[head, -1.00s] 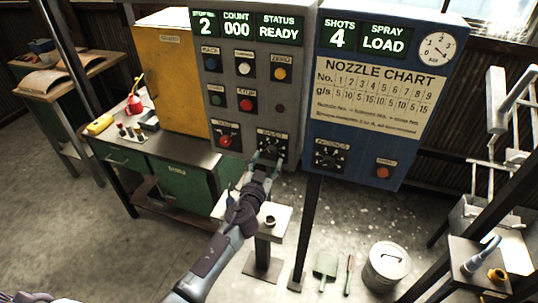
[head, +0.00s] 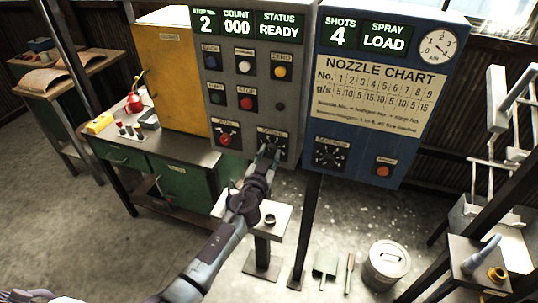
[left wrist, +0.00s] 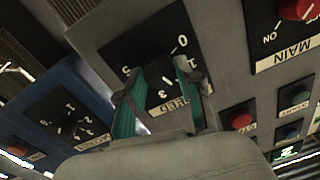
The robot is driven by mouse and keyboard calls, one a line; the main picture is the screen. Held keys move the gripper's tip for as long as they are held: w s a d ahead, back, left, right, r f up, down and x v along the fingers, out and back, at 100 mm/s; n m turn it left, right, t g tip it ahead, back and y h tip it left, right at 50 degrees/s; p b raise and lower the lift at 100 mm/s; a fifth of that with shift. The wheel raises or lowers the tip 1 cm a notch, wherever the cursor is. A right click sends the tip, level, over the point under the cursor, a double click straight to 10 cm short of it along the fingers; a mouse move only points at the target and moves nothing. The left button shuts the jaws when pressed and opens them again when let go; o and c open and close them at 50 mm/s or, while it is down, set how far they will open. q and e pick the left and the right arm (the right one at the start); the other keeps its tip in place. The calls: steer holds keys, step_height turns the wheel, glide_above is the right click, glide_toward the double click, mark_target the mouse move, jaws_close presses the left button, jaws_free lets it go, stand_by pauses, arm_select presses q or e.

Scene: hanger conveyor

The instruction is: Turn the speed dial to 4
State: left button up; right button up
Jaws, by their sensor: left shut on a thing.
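The speed dial (head: 272,139) is a black knob on a black square plate at the lower right of the grey control panel. In the left wrist view the dial's knob (left wrist: 158,72) is seen upside down, with white numbers around it and its label below; the fingers hide some numbers, and I cannot tell which one the knob points to. My left gripper (head: 268,154) is at the dial. Its teal fingers (left wrist: 160,92) stand on both sides of the knob and are shut on it. My right gripper is not in view.
A red MAIN switch (head: 226,139) sits left of the dial, and a STOP button (head: 246,103) above. The blue panel (head: 385,150), with another dial (head: 330,153), adjoins on the right. A small stand (head: 275,222) is below the arm. The grey panel's screen reads READY.

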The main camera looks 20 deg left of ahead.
arm_select(q)
steer(key=shift+f+m, duration=0.1)
steer(key=shift+m, duration=0.2)
steer(key=m+b, duration=0.2)
steer(key=shift+m, duration=0.4)
steer(key=m+b, duration=0.2)
steer(key=m, duration=0.3)
steer(key=shift+m, duration=0.3)
steer(key=m, duration=0.4)
steer(key=shift+m+t+h+b, duration=0.3)
steer(key=shift+m+h+b, duration=0.05)
steer(key=shift+m+h, duration=0.05)
steer(key=m, duration=0.4)
steer(key=shift+f, duration=0.1)
steer(key=shift+m, duration=0.3)
